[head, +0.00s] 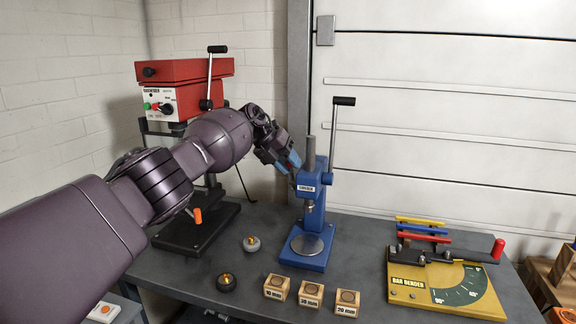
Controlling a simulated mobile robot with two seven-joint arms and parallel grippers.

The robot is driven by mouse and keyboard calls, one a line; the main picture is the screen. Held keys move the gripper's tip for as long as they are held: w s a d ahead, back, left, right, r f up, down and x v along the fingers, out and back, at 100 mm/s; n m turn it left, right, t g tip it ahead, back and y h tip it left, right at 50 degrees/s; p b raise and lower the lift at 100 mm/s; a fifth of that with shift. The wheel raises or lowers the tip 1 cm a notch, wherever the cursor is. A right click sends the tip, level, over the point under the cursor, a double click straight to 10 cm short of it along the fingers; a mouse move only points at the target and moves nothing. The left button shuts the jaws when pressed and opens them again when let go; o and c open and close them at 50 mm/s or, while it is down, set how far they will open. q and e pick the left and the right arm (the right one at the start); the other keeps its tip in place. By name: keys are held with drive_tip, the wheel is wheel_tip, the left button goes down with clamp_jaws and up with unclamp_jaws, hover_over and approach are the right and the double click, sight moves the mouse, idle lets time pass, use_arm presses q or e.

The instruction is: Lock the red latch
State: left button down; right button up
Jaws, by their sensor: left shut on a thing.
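My left gripper (292,169) is at the upper left side of the blue press (314,207), with its blue fingers against that side. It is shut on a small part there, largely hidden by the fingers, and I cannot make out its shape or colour. I cannot pick out a red latch for certain. The press's long lever with a black grip (343,101) stands upright on its right side. My right gripper is not in view.
A red-headed drill press (186,72) stands behind my left arm. A yellow bar bender (440,283) with a red-ended handle (498,249) is at the right.

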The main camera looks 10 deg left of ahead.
use_arm(q)
drive_tip(key=shift+d, duration=0.4)
drive_tip(key=c, duration=0.9)
unclamp_jaws()
drive_tip(key=shift+s+d, duration=0.1)
drive_tip(key=shift+a, duration=0.2)
drive_tip(key=shift+a+r, duration=0.15)
drive_tip(key=shift+r, duration=0.05)
drive_tip(key=v, duration=1)
drive_tip(key=shift+a+r, duration=0.1)
drive_tip(key=shift+r, duration=0.05)
